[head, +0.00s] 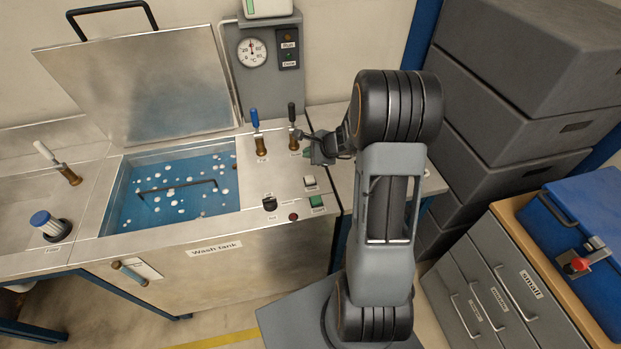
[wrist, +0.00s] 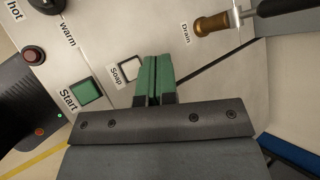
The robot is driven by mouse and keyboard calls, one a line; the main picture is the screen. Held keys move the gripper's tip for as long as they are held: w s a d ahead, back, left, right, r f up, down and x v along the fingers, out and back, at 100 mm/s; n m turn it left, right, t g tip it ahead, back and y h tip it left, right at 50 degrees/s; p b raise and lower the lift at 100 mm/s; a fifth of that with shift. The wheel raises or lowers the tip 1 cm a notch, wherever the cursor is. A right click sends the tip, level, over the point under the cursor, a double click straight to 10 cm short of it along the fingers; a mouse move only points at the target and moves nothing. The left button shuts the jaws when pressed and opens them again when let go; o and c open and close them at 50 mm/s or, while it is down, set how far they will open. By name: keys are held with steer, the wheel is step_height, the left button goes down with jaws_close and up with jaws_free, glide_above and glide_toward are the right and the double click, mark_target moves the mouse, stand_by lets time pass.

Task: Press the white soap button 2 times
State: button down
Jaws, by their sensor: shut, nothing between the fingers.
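The white soap button (head: 310,181) is on the right part of the wash tank's top panel, behind the green start button. In the wrist view the white soap button (wrist: 131,69) lies beside its "Soap" label, just left of my fingertips. My gripper (wrist: 153,62) is shut and empty, its two green fingers together. In the head view my gripper (head: 306,152) is behind the soap button, near the black-handled drain lever. It looks apart from the button; its height above the panel is hard to tell.
The green start button (wrist: 86,93) and a dark red button (wrist: 33,55) are near the soap button. The drain lever (wrist: 212,24) stands close to my fingers. The open wash tank (head: 170,190) with blue water lies left. Grey crates (head: 520,70) stand right.

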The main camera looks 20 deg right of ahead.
steer(key=shift+f, duration=0.1)
steer(key=b, duration=0.6)
glide_above(309, 180)
step_height(309, 180, down, 8)
steer(key=shift+d+r, duration=0.15)
steer(key=shift+r, duration=0.1)
steer(key=shift+f+b, duration=0.5)
steer(key=shift+f, duration=0.05)
steer(key=shift+f+b, duration=0.85)
steer(key=shift+b, duration=0.35)
stand_by(2.0)
steer(key=shift+r, duration=0.15)
stand_by(0.3)
steer(key=shift+r+p, duration=0.6)
steer(key=shift+r, duration=0.15)
steer(key=shift+r+p, duration=1.8)
steer(key=shift+r, duration=0.7)
